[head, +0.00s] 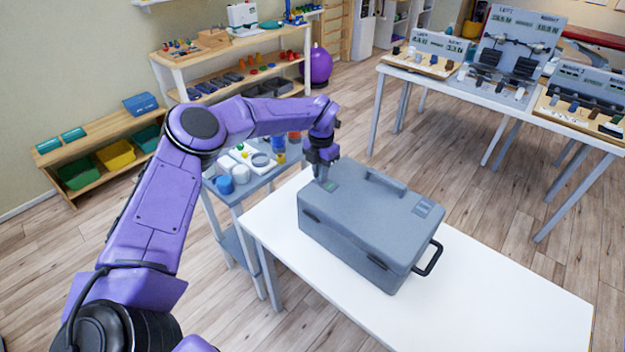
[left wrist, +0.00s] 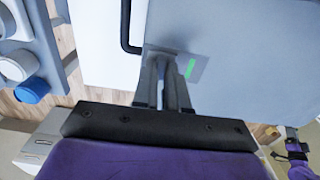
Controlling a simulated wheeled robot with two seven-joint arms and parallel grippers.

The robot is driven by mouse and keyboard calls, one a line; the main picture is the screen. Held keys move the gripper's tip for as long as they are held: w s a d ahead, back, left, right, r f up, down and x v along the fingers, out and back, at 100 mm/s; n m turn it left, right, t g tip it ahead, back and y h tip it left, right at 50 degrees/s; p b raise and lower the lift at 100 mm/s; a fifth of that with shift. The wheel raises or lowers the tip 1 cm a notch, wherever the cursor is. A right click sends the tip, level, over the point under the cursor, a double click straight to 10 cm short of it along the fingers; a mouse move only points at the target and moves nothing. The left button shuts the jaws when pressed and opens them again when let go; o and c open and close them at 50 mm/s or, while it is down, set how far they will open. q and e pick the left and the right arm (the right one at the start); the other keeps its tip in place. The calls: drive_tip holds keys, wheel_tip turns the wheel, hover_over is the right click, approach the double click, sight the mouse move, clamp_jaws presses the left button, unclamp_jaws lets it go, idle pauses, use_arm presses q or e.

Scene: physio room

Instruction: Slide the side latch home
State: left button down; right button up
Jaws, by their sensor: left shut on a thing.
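A grey case (head: 350,225) stands on the white table, its lid down. A latch plate with a green mark (head: 330,186) lies at the left end of its top. My left gripper (head: 324,176) reaches down onto this plate. In the left wrist view its fingers (left wrist: 168,62) are close together over the grey plate (left wrist: 200,62), beside the green mark (left wrist: 186,68). They are shut on the side latch, which they mostly hide. A second plate (head: 424,207) sits at the right end of the top. My right gripper is not in view.
The white table (head: 480,310) is clear in front and to the right. A black handle (head: 428,260) sticks out from the case's right end. A small grey trolley (head: 240,190) with cups and a white tray stands close on the left.

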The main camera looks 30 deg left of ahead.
use_arm(q)
drive_tip(key=shift+a+f, duration=0.1)
drive_tip(key=c, duration=1.2)
unclamp_jaws()
drive_tip(key=shift+o, duration=0.2)
drive_tip(key=shift+r, duration=0.4)
wheel_tip(320, 180, up, 10)
drive_tip(key=b, duration=0.2)
drive_tip(key=shift+b, duration=0.4)
drive_tip(key=shift+s+f, duration=0.1)
